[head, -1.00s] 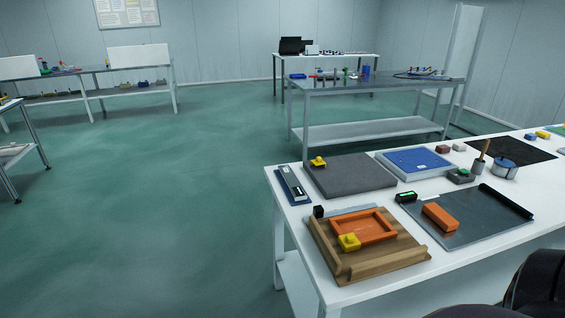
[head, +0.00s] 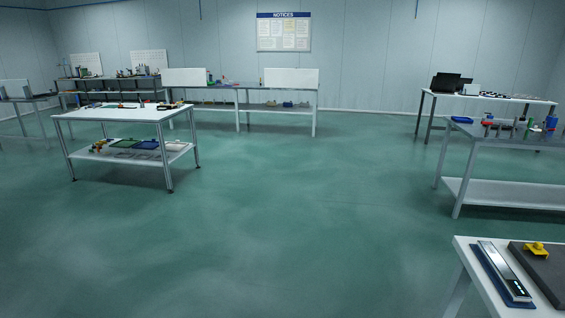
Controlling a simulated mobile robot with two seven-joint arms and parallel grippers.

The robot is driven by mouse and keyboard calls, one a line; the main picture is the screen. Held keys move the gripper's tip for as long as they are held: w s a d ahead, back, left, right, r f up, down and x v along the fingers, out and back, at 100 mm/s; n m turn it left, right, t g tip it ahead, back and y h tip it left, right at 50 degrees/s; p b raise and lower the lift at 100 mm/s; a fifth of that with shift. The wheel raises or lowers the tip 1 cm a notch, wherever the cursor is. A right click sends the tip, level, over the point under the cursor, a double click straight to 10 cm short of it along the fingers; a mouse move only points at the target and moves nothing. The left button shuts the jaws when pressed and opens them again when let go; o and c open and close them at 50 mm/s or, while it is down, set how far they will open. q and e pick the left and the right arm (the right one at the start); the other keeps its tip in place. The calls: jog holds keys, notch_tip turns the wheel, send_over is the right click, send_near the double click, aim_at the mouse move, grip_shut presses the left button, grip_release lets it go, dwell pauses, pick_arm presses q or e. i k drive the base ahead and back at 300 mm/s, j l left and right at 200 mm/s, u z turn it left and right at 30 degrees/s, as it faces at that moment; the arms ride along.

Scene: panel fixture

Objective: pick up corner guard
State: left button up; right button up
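A small yellow piece (head: 536,248), which may be the corner guard, sits on a dark grey slab (head: 550,268) at the lower right. The slab lies on a white table (head: 462,246), cut off by the right and lower picture edges. Neither of my grippers is in view.
A blue and silver device (head: 503,272) lies beside the slab. A grey table (head: 512,194) with small items stands at the right. A white-topped table (head: 118,113) with a lower shelf stands at the left. The green floor (head: 290,215) between them is clear.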

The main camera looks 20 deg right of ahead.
aim_at(537, 248)
jog(key=i+l+z, duration=0.1)
jog(key=i+z, duration=0.4)
jog(key=i+j+z, duration=0.1)
jog(key=i+z, duration=0.75)
jog(key=z, duration=0.15)
jog(key=i+j+z, duration=0.3)
jog(key=z, duration=0.2)
jog(key=i+j+z, duration=0.2)
jog(key=z, duration=0.25)
jog(key=i+j+z, duration=0.25)
jog(key=z, duration=0.25)
jog(key=i+j+z, duration=0.15)
jog(key=j+z, duration=0.2)
jog(key=i+j+z, duration=0.1)
jog(key=j+z, duration=0.55)
jog(key=i+j, duration=0.05)
jog(key=j, duration=0.05)
